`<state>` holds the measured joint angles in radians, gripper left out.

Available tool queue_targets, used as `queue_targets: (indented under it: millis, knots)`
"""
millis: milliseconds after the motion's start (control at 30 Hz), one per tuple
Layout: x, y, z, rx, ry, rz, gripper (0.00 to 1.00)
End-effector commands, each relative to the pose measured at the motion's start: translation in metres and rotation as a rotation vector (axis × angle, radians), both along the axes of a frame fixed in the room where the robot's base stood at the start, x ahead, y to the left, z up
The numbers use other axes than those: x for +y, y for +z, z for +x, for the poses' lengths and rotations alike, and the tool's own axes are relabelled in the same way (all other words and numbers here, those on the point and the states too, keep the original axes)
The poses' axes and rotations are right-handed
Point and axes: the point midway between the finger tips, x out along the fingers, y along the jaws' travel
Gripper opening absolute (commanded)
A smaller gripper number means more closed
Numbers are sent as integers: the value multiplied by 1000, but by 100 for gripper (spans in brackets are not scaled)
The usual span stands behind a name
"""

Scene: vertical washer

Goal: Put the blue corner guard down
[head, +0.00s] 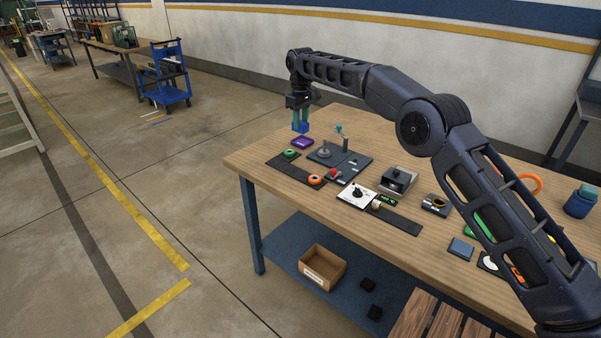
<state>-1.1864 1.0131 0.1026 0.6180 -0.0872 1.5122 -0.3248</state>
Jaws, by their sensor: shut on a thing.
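I cannot tell how high the guard is above the bench top. The fingertips are small and partly merge with the guard.
A purple item (302,143), a green ring (290,153) and an orange ring (315,180) are nearby. A dark plate with upright posts (340,160) stands to the right. A cardboard box (323,267) sits on the lower shelf. A blue cart (166,76) is far off.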

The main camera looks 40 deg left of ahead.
Motion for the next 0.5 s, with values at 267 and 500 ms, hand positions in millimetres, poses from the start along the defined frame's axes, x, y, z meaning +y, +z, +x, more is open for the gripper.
queue_targets:
  millis: [267,500]
  knots:
    - [-1,-56,-1,2,0,-3,10]
    - [-1,-108,-1,1,0,-4,10]
